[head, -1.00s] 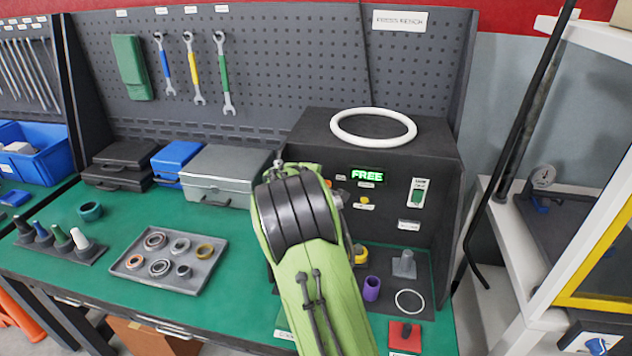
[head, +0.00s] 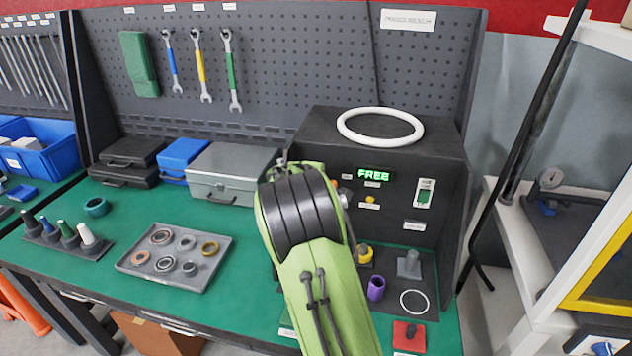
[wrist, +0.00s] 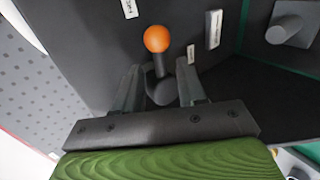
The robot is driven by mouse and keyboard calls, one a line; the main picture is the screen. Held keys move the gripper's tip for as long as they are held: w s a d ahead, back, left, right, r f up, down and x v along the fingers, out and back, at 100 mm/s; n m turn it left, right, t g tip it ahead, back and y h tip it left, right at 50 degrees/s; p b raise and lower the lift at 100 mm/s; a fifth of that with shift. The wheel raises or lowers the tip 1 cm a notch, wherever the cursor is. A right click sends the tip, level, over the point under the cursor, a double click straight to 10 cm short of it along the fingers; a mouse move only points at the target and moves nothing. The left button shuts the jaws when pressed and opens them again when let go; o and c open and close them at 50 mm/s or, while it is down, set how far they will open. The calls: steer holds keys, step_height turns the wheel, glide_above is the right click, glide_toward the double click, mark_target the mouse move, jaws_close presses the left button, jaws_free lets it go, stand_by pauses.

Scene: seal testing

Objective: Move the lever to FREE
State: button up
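The lever has an orange ball knob (wrist: 156,39) on a dark stem, seen in the wrist view standing out from the dark panel of the press. My gripper (wrist: 160,80) is open, with one finger on each side of the lever's lower part. The knob is beyond the fingertips, and I see gaps beside the stem. In the head view, my arm hides the gripper and most of the lever. The lit display (head: 375,174) on the press (head: 400,155) reads FREE in green.
A white ring (head: 380,127) lies on top of the press. A purple cylinder (head: 376,288), a grey block (head: 409,264) and a red block (head: 408,335) stand on the bench right of my arm. A grey parts tray (head: 205,283) lies to the left.

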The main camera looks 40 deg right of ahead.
steer(key=p+v, duration=0.1)
steer(key=v, duration=1.4)
steer(key=shift+s+a+r, duration=0.15)
steer(key=shift+s+a, duration=0.05)
steer(key=shift+a, duration=0.05)
steer(key=d+f+n+t+y+b, duration=0.1)
steer(key=d+f+n+y+b, duration=0.2)
steer(key=f, duration=0.4)
steer(key=d+f+n+t+y+b, duration=0.1)
steer(key=d+f+n+y+b, duration=0.15)
steer(key=f, duration=0.45)
steer(key=s+d+r+n+t+y+b, duration=0.2)
steer(key=s+d+r+t+b, duration=0.3)
steer(key=s+d+t, duration=0.2)
steer(key=shift+m, duration=0.25)
steer(key=w, duration=0.5)
steer(key=w+f+p, duration=0.1)
steer(key=w, duration=0.4)
steer(key=w+p, duration=0.1)
steer(key=w, duration=0.4)
steer(key=shift+w+d+f, duration=0.2)
steer(key=shift+w, duration=0.05)
